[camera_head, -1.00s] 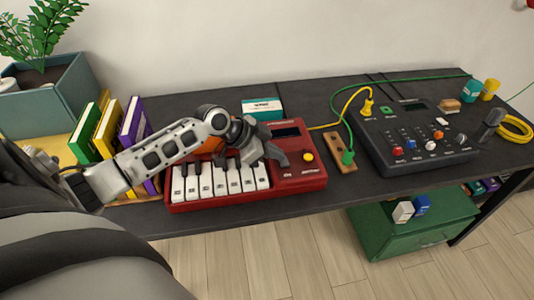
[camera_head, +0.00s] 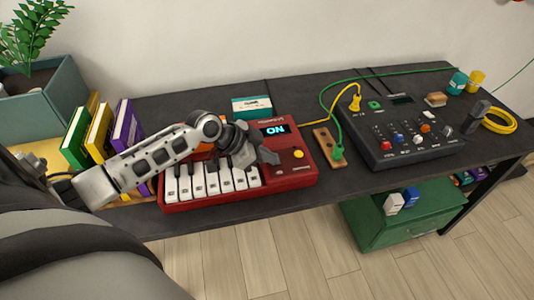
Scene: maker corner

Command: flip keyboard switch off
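The red keyboard (camera_head: 294,180) lies on the dark table, its white keys (camera_head: 212,184) at the left and a panel at the right. Its small display (camera_head: 274,130) is lit and reads "ON". A yellow round button (camera_head: 299,154) sits at the panel's right side. My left gripper (camera_head: 258,160) reaches in from the left, over the panel just below the display. Its fingers cover part of the panel, and I cannot make out the switch. Whether the fingers touch the panel, and whether they are open or shut, is unclear. My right gripper is out of view.
Books (camera_head: 101,132) and a planter (camera_head: 45,105) stand at the left. A teal-and-white box (camera_head: 252,107) lies behind the keyboard. A wooden strip with a green plug (camera_head: 338,151) and a dark mixer (camera_head: 408,154) stand at the right, with cables around them. A green drawer unit (camera_head: 405,225) stands below.

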